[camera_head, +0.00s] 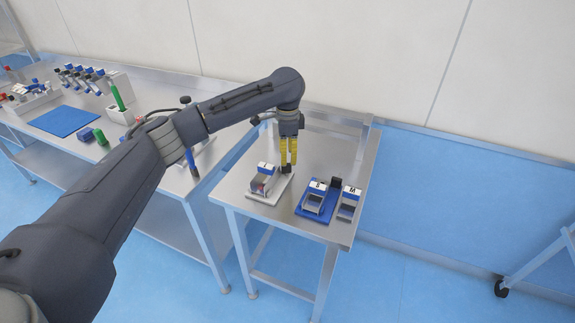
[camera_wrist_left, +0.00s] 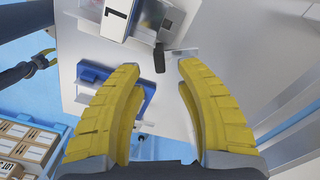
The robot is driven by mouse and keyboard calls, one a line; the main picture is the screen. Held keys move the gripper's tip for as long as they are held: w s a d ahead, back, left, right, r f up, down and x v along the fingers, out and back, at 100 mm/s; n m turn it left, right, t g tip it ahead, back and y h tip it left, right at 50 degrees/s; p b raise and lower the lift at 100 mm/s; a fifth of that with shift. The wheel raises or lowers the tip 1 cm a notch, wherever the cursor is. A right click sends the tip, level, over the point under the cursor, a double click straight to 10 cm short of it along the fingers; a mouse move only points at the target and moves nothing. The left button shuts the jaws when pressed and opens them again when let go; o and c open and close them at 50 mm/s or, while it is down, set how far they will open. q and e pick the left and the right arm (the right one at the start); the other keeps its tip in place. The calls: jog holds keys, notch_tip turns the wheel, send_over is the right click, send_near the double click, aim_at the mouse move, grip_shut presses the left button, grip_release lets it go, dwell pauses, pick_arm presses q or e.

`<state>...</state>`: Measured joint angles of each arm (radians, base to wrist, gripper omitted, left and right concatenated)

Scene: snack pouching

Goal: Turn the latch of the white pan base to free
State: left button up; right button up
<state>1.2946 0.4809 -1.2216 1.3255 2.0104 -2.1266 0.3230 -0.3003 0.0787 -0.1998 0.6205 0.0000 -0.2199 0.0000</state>
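The white pan base (camera_head: 282,194) sits on the small steel table, with a grey and white device marked 1 (camera_head: 264,178) on it. In the left wrist view, a small black lever, apparently the latch (camera_wrist_left: 159,57), shows beside the device marked 1 (camera_wrist_left: 117,17). My left gripper (camera_head: 288,155) points down just behind the right side of the white base. In the left wrist view, its yellow fingers (camera_wrist_left: 160,70) are apart, with the black lever between and just beyond their tips. Contact cannot be told. My right gripper (camera_wrist_left: 43,60) shows small at the left, fingers apart and apparently empty.
A blue base (camera_head: 316,213) with a device marked S stands right of the white base. A unit marked M (camera_head: 349,203) stands at the table's right edge. A longer bench (camera_head: 150,92) at the left holds a blue mat (camera_head: 64,121) and several pipettes.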

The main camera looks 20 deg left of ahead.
pick_arm(q)
jog(key=shift+f, duration=2.25)
jog(key=shift+o, duration=0.4)
grip_shut()
